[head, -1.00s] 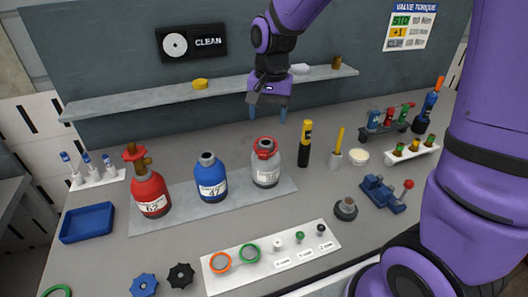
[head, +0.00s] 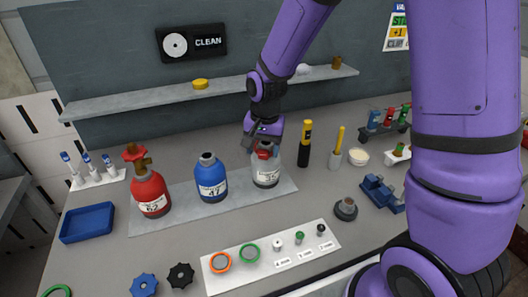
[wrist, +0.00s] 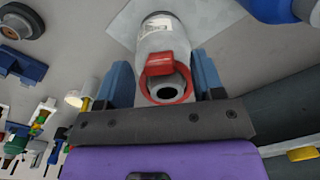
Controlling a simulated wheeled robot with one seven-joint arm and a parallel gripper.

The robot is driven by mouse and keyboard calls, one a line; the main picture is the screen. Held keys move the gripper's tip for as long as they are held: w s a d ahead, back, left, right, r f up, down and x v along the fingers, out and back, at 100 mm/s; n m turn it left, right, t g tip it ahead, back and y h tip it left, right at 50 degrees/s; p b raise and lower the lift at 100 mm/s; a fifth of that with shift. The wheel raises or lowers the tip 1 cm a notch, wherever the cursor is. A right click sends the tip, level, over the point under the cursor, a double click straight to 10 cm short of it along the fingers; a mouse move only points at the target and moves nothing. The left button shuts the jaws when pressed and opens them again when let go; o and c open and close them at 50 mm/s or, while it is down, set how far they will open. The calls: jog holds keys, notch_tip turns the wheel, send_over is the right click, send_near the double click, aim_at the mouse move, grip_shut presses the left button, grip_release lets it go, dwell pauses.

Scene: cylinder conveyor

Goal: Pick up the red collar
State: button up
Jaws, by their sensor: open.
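The red collar (wrist: 160,62) sits around the neck of a grey-white cylinder (wrist: 166,40) in the wrist view. In the head view the cylinder (head: 266,176) stands on a grey plate, with the collar mostly hidden by my gripper. My gripper (wrist: 165,85) is open, with one blue finger on each side of the cylinder's top and collar. In the head view my gripper (head: 263,143) is right at the cylinder's top. I cannot tell whether the fingers touch the collar.
A blue cylinder (head: 211,180) stands just left of the grey one, and a red cylinder (head: 150,190) farther left. A black and yellow tool (head: 305,145) and a cup with a yellow stick (head: 336,155) stand to the right. A shelf (head: 130,98) runs behind.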

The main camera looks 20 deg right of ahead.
jog(key=shift+f, duration=0.6)
jog(key=c, duration=1.1)
jog(key=shift+o, duration=0.2)
jog(key=shift+r, duration=0.15)
